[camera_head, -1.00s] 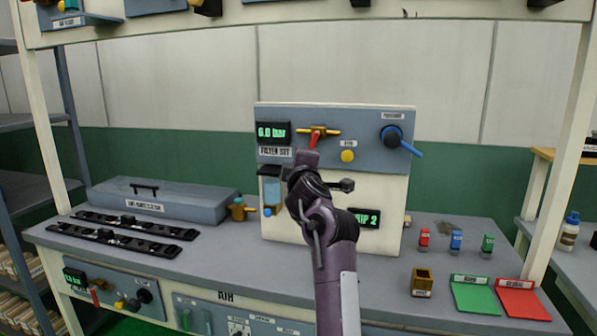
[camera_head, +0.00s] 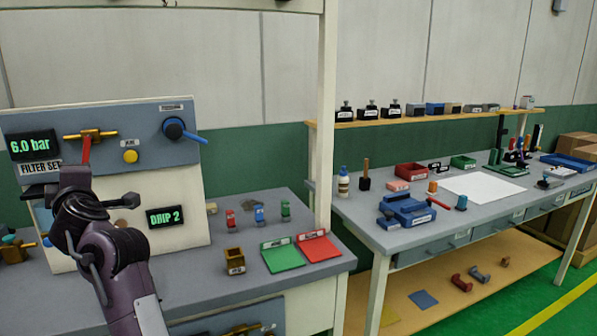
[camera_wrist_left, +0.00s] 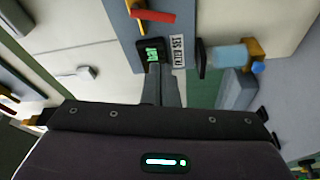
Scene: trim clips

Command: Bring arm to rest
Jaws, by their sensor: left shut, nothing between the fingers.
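My left gripper (camera_head: 76,174) is at the left of the head view, in front of the filter set panel (camera_head: 60,115). Its fingers are shut and empty; they also show in the left wrist view (camera_wrist_left: 161,86), in front of the pressure display. In the head view the fingertips appear just below the red lever (camera_head: 86,150) on the brass valve; I cannot tell whether they touch anything. The display (camera_head: 30,145) reads 6.0 bar. My arm hides part of the panel's lower face. My right gripper is not in view.
Small red, blue and green parts (camera_head: 258,214) stand on the grey bench right of the panel. A second workbench (camera_head: 385,239) with tools stands to the right.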

